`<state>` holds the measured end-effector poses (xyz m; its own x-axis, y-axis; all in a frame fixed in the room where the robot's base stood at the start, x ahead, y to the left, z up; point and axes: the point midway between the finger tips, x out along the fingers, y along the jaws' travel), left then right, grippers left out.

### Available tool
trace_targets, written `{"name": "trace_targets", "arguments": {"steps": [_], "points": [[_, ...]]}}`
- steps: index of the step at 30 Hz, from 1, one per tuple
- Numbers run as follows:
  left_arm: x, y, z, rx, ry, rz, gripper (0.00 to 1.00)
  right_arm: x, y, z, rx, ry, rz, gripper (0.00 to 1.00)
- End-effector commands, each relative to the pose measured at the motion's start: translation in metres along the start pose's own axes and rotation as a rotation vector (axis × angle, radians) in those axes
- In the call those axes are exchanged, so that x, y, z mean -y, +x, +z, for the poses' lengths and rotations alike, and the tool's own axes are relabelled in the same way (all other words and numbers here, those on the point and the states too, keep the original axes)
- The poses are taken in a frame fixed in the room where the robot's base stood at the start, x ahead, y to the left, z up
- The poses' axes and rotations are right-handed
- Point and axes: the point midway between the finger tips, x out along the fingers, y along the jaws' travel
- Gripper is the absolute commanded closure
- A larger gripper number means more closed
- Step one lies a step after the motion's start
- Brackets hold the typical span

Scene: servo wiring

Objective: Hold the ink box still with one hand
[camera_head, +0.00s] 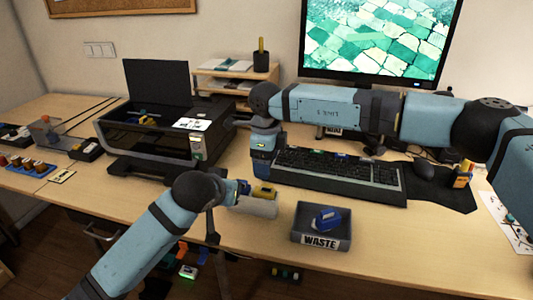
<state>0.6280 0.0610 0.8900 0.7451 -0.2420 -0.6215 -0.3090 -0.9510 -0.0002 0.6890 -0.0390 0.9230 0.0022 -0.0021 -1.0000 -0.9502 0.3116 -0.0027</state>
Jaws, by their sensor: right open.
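A small yellow box (263,191) lies near the front edge of the desk, beside a pale grey block (256,207); it may be the ink box, but no label is readable. My right gripper (262,174) points down just above and behind the yellow box; it is open, with its fingertips small and dark. I cannot tell whether it touches the box.
A black printer (150,135) with its lid up stands at the left. A grey bin marked WASTE (321,242) holds a blue item (328,218). A keyboard (340,175) and mouse (424,171) lie behind. Bare desk lies right of the bin.

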Motion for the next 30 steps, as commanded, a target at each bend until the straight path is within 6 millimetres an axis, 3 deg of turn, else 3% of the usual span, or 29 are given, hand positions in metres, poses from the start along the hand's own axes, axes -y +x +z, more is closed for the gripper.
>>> {"name": "trace_targets", "arguments": {"steps": [9, 15, 21, 30], "points": [[0.000, 0.000, 0.000, 0.000, 0.000, 0.000, 0.57, -0.001, 0.065, 0.000, -0.002, -0.001, 0.004, 0.21], [0.000, 0.000, 0.000, 0.000, 0.000, 0.000, 0.57, -0.001, 0.097, 0.000, 0.000, -0.002, 0.003, 0.21], [0.000, 0.000, 0.000, 0.000, 0.000, 0.000, 0.57, -0.001, 0.113, 0.001, 0.002, -0.003, 0.003, 0.21], [0.000, 0.000, 0.000, 0.000, 0.000, 0.000, 0.57, -0.001, 0.115, 0.001, 0.002, -0.003, 0.002, 0.21]]}}
